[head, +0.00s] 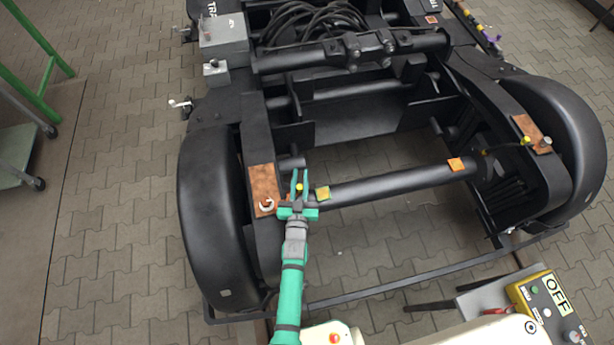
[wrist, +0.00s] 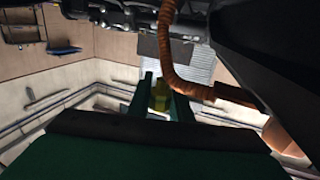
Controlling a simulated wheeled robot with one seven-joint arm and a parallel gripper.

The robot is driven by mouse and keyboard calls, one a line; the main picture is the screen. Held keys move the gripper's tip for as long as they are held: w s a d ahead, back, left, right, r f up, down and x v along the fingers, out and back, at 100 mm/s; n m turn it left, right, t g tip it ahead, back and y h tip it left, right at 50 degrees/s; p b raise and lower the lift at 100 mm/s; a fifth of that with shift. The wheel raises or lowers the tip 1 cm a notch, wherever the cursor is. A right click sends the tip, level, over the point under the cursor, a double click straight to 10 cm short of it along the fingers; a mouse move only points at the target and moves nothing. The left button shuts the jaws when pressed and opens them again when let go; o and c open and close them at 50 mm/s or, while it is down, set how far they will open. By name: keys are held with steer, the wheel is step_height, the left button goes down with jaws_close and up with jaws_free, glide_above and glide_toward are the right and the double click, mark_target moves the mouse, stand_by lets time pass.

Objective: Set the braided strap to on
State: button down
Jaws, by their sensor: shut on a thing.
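My gripper (head: 299,180) points up the picture beside the left wheel cover. Its two green fingers are shut on a small yellow piece (head: 299,187), which also shows between the fingers in the wrist view (wrist: 159,97). A brown, ribbed braided strap (wrist: 172,62) curves down from the top of the wrist view and bends right, close to the right finger. I cannot tell whether the strap joins the yellow piece. In the head view, a copper plate (head: 263,180) with a pale hook-like part (head: 267,203) lies just left of my gripper; the strap is mostly hidden there.
The black left wheel cover (head: 212,210) stands close on the left. A yellow control box (head: 540,305) marked OFF is at lower right.

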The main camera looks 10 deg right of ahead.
steer(key=shift+s+f, duration=0.1)
steer(key=c, duration=1.6)
jaws_free()
steer(key=shift+r, duration=0.65)
steer(key=s+r, duration=0.1)
steer(key=r, duration=0.1)
steer(key=s+r, duration=0.2)
steer(key=r, duration=0.1)
steer(key=s+r, duration=0.1)
steer(key=r, duration=0.1)
steer(key=shift+s+a+r, duration=0.2)
steer(key=shift+a+r, duration=0.05)
steer(key=shift+a, duration=0.15)
steer(key=s+r, duration=0.1)
steer(key=s, duration=0.2)
steer(key=s+a+r, duration=0.1)
steer(key=s+r, duration=0.1)
steer(key=s, duration=0.1)
steer(key=s+r, duration=0.1)
steer(key=s, duration=0.2)
steer(key=shift+s+a+r, duration=0.15)
steer(key=shift+a+r, duration=0.05)
steer(key=shift+a, duration=0.1)
